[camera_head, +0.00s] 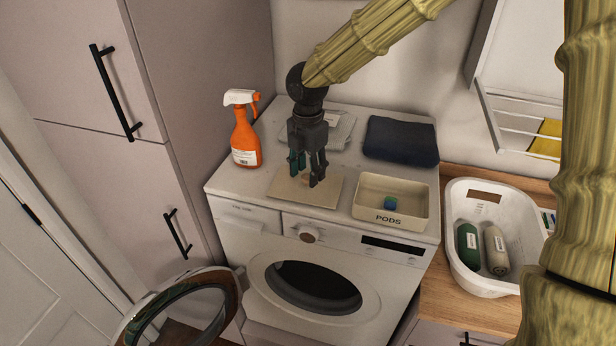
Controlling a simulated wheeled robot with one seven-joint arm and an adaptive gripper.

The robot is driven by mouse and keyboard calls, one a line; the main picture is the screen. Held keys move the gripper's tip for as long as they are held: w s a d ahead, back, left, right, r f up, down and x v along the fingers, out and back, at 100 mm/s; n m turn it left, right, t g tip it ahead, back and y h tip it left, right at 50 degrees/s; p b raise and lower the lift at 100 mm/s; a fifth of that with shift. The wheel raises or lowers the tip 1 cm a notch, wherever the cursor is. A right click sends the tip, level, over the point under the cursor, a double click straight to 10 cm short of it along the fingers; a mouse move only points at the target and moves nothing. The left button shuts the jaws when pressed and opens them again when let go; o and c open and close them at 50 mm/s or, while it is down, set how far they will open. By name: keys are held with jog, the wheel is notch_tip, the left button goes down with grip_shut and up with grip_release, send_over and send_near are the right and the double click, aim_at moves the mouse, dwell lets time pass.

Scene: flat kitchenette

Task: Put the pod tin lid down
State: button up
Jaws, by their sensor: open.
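The pod tin lid (288,190) is a flat beige panel, level at the front of the washing machine top. It looks to be resting on that surface. My gripper (306,175) points down over the lid with its fingers open. A small pale, pinkish part shows between the fingertips, perhaps the lid's knob; whether the fingers touch it I cannot tell. The pod tin (410,218), a cream box marked PODS, stands uncovered to the right of the lid. A blue-green pod (390,203) lies inside it.
An orange spray bottle (244,135) stands at the left. A folded navy cloth (400,140) and a light tray-like item (340,133) lie behind. A white basket (464,268) with two rolled items stands right on the wooden counter. The washing machine (255,217) has its round door open.

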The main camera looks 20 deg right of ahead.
aim_at(307, 177)
notch_tip(307, 177, up, 10)
jog(key=b, duration=0.3)
